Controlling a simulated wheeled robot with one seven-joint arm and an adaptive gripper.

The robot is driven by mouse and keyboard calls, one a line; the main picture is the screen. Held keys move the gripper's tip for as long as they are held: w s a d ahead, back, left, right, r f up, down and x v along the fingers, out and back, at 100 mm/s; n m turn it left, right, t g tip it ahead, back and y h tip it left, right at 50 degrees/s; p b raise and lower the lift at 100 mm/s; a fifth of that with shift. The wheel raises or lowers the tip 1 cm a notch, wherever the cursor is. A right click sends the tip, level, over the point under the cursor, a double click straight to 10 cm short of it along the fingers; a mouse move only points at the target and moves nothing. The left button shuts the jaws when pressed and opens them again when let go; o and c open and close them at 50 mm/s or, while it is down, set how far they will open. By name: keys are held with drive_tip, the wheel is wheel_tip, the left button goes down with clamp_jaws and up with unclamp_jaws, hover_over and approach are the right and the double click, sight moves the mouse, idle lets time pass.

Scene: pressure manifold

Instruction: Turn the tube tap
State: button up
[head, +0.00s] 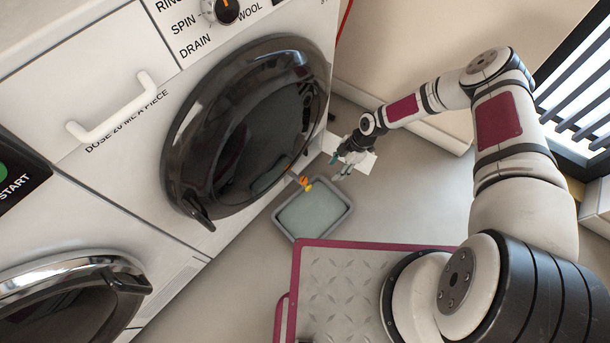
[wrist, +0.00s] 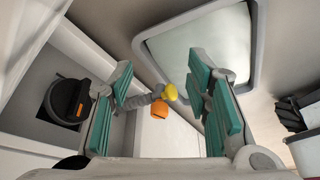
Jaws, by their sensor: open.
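The tube tap (head: 304,182) is a small orange and yellow piece low at the front of the washing machine, at the edge of a grey tray. In the wrist view the tap (wrist: 160,109) sits on the end of a grey ribbed tube (wrist: 138,102), with the yellow part above the orange part. My gripper (head: 340,167) is open just to the right of the tap in the head view. In the wrist view my gripper's teal-padded fingers (wrist: 160,78) stand on either side of the tap, with a gap to each; I cannot tell the depth between them.
The grey tray (head: 346,217) lies on the floor below the tap; its rim also shows in the wrist view (wrist: 144,52). A black round cap with an orange mark (wrist: 66,102) sits in a recess at left. The washer's dark door (head: 250,125) is above. Open floor lies right.

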sight(304, 179)
drive_tip(key=s+a+b, duration=0.1)
drive_tip(key=a, duration=0.2)
drive_tip(key=s+a, duration=0.1)
drive_tip(key=a, duration=0.2)
drive_tip(key=s+a+b, duration=0.1)
drive_tip(key=a, duration=0.3)
drive_tip(key=shift+s+b, duration=0.35)
drive_tip(key=shift+s, duration=0.05)
drive_tip(key=shift+s+a+f, duration=0.15)
drive_tip(key=shift+a+f, duration=0.05)
drive_tip(key=shift+a, duration=0.05)
drive_tip(key=shift+a+f+b, duration=0.15)
drive_tip(key=shift+f+b, duration=0.2)
drive_tip(key=shift+b, duration=0.1)
drive_tip(key=shift+c, duration=0.3)
clamp_jaws()
